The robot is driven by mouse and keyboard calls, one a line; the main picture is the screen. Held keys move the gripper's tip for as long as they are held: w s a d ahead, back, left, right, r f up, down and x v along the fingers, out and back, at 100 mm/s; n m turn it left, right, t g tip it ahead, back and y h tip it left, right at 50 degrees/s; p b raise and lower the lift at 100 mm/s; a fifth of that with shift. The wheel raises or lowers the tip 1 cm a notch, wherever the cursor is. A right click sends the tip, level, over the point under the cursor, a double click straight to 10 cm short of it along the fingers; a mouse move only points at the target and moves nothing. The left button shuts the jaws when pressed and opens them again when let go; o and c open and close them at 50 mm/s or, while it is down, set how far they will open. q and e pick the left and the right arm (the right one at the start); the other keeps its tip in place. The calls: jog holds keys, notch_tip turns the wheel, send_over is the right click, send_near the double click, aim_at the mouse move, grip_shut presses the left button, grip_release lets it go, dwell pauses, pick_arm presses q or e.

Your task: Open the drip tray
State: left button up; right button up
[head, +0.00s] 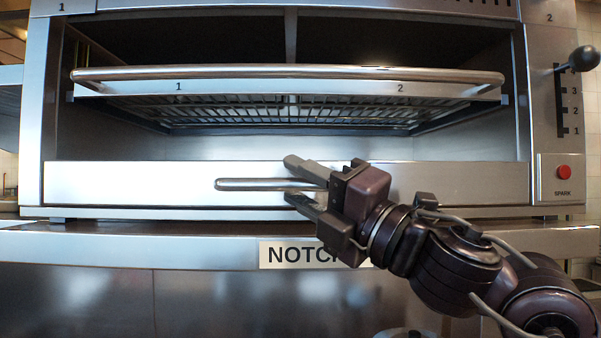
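The drip tray (120,184) is the wide flat steel front along the bottom of the grill, and it sits flush in the body, closed. Its thin horizontal bar handle (250,184) shows at the middle. My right gripper (292,181) comes in from the lower right and is at the right part of the handle. One finger is above the bar and one below it, with the bar running between them. The fingers look spread apart; whether they touch the bar I cannot tell. My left gripper is not in view.
Above the tray, a grill rack (290,110) with a long front bar (300,73) spans the opening. A lever (584,59) and a red spark button (563,173) are on the right panel. A counter edge (130,243) with a partly covered label (290,255) lies below.

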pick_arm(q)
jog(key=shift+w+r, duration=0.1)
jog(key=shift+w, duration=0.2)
pick_arm(e)
jog(key=shift+a+r, duration=0.1)
jog(key=shift+c, duration=0.4)
grip_shut()
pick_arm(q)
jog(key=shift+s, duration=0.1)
